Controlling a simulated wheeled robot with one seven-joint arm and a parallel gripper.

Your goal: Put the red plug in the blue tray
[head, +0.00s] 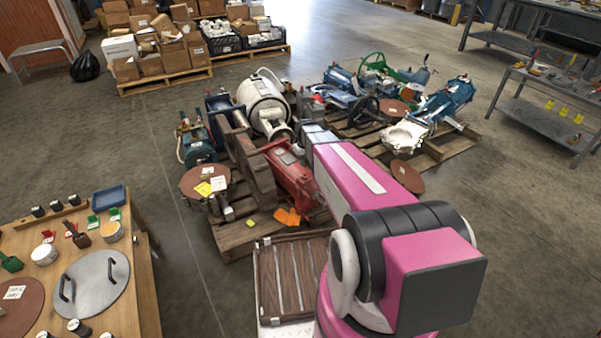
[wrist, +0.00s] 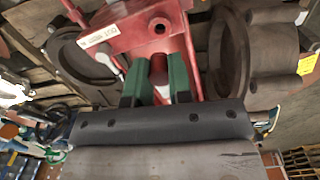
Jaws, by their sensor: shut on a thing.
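In the wrist view, my gripper (wrist: 159,72) has its two green fingers closed around a small red piece, the red plug (wrist: 159,66). It is in front of a large red machine casting (wrist: 125,28) that has a white label and a round dark hole. I cannot tell whether the plug still touches the casting. In the head view, my arm hides the gripper and plug; the red casting (head: 288,172) shows beside the arm. The blue tray (head: 108,198) lies at the back of the wooden table at the left, far from my gripper, and looks empty.
The wooden table (head: 140,285) also carries a round metal lid (head: 92,286), green and red small parts, and white tubs. Clear concrete floor (head: 180,270) lies between table and pallet.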

